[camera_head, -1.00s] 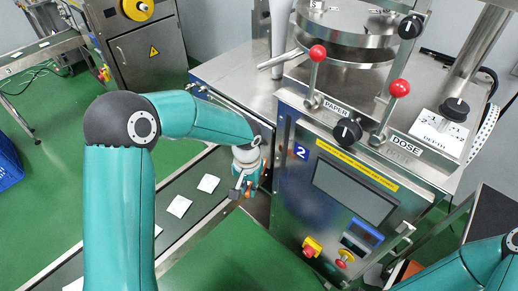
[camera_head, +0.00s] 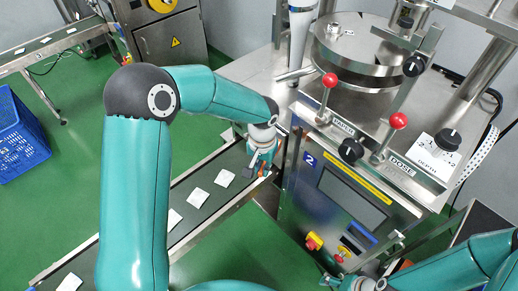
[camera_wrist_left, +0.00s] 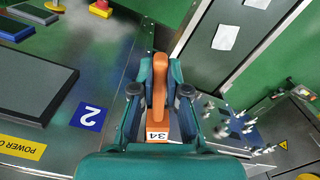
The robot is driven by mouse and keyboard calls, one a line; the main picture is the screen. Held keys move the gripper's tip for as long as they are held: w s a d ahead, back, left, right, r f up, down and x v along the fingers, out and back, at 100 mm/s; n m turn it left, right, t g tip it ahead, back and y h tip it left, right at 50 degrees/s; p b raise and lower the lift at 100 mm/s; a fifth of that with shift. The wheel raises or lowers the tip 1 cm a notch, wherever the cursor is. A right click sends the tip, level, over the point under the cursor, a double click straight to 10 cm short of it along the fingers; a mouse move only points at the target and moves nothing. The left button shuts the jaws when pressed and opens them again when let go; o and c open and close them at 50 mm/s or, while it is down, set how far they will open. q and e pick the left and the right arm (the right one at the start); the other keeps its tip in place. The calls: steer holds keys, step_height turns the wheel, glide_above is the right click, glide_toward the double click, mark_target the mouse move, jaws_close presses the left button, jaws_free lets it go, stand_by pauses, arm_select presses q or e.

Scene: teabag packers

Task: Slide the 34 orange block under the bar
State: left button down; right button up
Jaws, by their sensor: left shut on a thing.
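My left gripper (camera_head: 262,164) is at the left side of machine 2, above the end of the conveyor. It is shut on the orange block (camera_wrist_left: 158,92), which has a white label reading 34 at its near end in the left wrist view. The block lies between the two teal fingers; in the head view only a small orange part (camera_head: 264,169) shows. I cannot make out the bar clearly in either view. My right gripper (camera_head: 348,283) is at the bottom edge of the head view, in front of the machine, and its fingers are partly cut off.
The conveyor (camera_head: 185,222) carries several white teabags (camera_head: 197,197). Machine 2 has a dark screen (camera_head: 352,198), a red stop button (camera_head: 313,241) and red-knobbed levers (camera_head: 329,80). A blue basket (camera_head: 18,135) stands on the green floor at the left.

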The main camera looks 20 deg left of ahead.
arm_select(q)
steer(key=shift+r, duration=0.95)
arm_select(e)
steer(key=shift+r, duration=0.75)
